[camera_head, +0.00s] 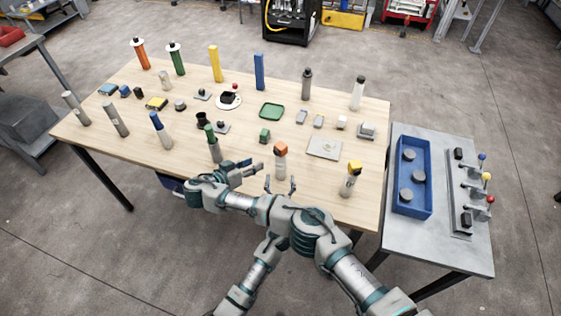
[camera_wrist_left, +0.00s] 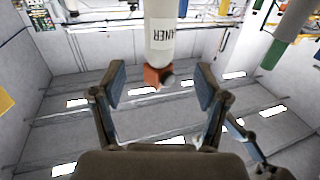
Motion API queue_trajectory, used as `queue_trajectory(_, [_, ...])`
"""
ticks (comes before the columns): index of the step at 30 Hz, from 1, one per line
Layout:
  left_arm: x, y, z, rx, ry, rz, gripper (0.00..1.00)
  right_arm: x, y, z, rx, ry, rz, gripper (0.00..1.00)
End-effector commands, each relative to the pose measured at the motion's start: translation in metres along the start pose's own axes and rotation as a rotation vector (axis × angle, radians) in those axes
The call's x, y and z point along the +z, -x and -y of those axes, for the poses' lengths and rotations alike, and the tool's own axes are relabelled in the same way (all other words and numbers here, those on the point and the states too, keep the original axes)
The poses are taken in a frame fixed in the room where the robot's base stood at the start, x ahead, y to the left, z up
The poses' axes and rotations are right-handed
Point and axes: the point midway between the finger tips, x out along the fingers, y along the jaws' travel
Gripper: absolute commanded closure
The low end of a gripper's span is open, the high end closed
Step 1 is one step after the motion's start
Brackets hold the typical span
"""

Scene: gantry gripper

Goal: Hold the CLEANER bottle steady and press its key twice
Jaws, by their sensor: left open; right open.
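The CLEANER bottle (camera_head: 281,162) stands upright near the front edge of the wooden table, white with an orange top. In the left wrist view, which is upside down, part of its label (camera_wrist_left: 162,38) reads "ANER"; the orange top (camera_wrist_left: 153,76) has a dark round part (camera_wrist_left: 167,79). My left gripper (camera_head: 281,184) is open in front of the bottle, with gaps on both sides of the top between its fingers. My right gripper (camera_head: 247,169) is open and empty, left of the bottle. It partly shows in the left wrist view (camera_wrist_left: 245,138).
A green-capped bottle (camera_head: 214,148) stands left, close to my right gripper. A side table (camera_head: 446,252) holds a blue bin (camera_head: 428,185) and levers.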

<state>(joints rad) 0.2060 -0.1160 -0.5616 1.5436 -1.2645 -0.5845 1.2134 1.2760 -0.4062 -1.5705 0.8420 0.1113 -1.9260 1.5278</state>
Motion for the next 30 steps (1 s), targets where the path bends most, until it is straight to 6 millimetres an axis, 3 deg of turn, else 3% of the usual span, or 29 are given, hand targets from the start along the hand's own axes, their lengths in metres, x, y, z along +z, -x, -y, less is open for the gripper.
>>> queue_trajectory(6, [-0.001,-0.049,0.000,-0.001,-0.003,-0.001,0.26,0.000,0.001,0.000,0.000,-0.001,-0.001,0.58])
queue_trajectory(12, [-0.001,-0.081,-0.001,0.000,-0.002,0.000,0.26,0.000,0.001,0.000,0.000,-0.001,-0.001,0.58])
queue_trajectory(18, [0.000,-0.095,0.000,0.000,-0.001,0.000,0.26,0.000,0.001,-0.001,0.000,-0.001,-0.001,0.58])
queue_trajectory(26, [0.000,-0.096,0.000,0.000,0.001,0.000,0.26,0.000,0.001,-0.001,0.000,-0.001,-0.001,0.58])
queue_trajectory(27, [0.000,-0.096,0.000,0.000,0.000,0.000,0.28,0.000,0.001,-0.001,0.000,-0.001,-0.001,0.58])
queue_trajectory(30, [0.000,-0.096,0.000,0.000,0.000,0.000,0.53,0.000,0.001,-0.001,0.000,-0.001,-0.001,0.58])
